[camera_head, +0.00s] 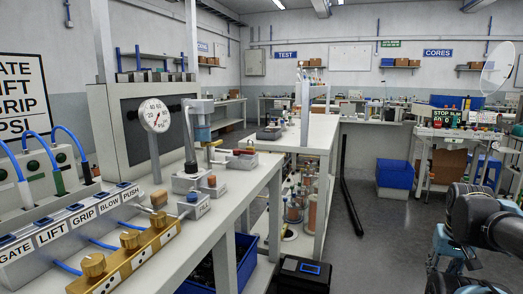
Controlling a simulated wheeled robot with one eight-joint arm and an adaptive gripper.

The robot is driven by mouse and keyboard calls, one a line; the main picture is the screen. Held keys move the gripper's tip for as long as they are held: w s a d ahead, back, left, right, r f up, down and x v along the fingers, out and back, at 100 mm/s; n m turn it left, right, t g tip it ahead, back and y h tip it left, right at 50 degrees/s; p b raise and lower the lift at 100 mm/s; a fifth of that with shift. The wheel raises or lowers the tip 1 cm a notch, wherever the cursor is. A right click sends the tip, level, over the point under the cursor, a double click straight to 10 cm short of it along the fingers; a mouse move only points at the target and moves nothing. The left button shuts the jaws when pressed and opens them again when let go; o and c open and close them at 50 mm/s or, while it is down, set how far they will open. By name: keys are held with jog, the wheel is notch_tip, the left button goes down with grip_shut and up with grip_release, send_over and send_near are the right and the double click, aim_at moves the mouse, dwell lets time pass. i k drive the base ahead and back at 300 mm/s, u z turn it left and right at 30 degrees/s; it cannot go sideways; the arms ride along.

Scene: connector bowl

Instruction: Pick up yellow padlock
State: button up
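I cannot make out a yellow padlock for certain anywhere in the head view. A small yellow part (243,152) shows beside a red handle on the near bench, but it is too small to tell what it is. Part of my arm shows at the lower right, dark and blue. The fingers of my gripper are not visible.
A white workbench (205,216) on the left carries a labelled valve panel (68,222), a brass manifold (128,258) and a gauge (154,115). A black box (302,274) stands on the floor beside it. Blue bins (394,178) stand farther back. Grey floor (375,235) lies open between.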

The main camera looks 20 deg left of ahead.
aim_at(253, 148)
jog(key=i, duration=1.1)
jog(key=u, duration=1.45)
